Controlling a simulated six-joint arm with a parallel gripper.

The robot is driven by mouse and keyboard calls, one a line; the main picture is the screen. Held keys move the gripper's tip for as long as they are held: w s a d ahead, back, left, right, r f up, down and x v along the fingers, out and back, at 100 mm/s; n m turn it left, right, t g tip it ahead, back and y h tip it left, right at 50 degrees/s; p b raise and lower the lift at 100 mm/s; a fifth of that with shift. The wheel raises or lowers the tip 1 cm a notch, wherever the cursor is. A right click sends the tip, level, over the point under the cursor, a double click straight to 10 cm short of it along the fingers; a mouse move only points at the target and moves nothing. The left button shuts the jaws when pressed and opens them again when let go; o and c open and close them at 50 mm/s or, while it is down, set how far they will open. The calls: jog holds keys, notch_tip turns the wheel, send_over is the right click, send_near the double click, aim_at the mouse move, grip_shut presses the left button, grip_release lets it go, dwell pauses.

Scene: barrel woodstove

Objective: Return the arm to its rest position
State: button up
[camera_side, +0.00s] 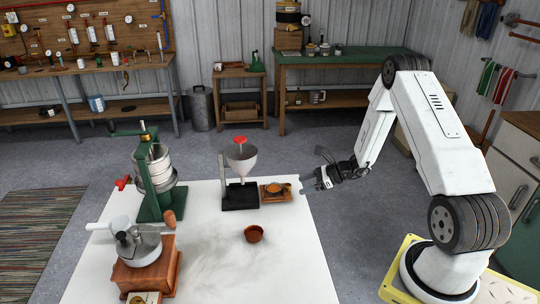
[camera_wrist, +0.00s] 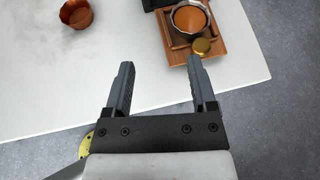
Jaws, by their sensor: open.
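My gripper (camera_side: 318,178) is at the right edge of the white table (camera_side: 285,270) in the side view, just right of a small wooden tray (camera_side: 285,197). In the wrist view my gripper (camera_wrist: 161,70) has its two dark fingers apart, with nothing between them but the white tabletop. My white arm bends up and back to its base at the right in the side view.
On the table are a funnel on a stand (camera_side: 241,160), a brown cup (camera_side: 254,233), a green press (camera_side: 155,175) and a grinder with a wooden base (camera_side: 145,262). The wooden tray (camera_wrist: 211,57) holds a round bowl (camera_wrist: 189,19). Grey floor lies right of the table.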

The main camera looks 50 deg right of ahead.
jog(key=s+a+r+n+g+h, duration=0.3)
jog(key=s+a+r+n, duration=0.3)
jog(key=a+n, duration=0.4)
jog(key=s+a+r+n+g+h, duration=0.3)
jog(key=s+a+r+n, duration=0.4)
jog(key=n, duration=1.1)
jog(key=a+g, duration=0.1)
jog(key=a, duration=0.3)
jog(key=shift+a+r+n+g+h, duration=0.25)
jog(key=shift+r+n+g+h, duration=0.05)
jog(key=shift+r+g+h, duration=0.1)
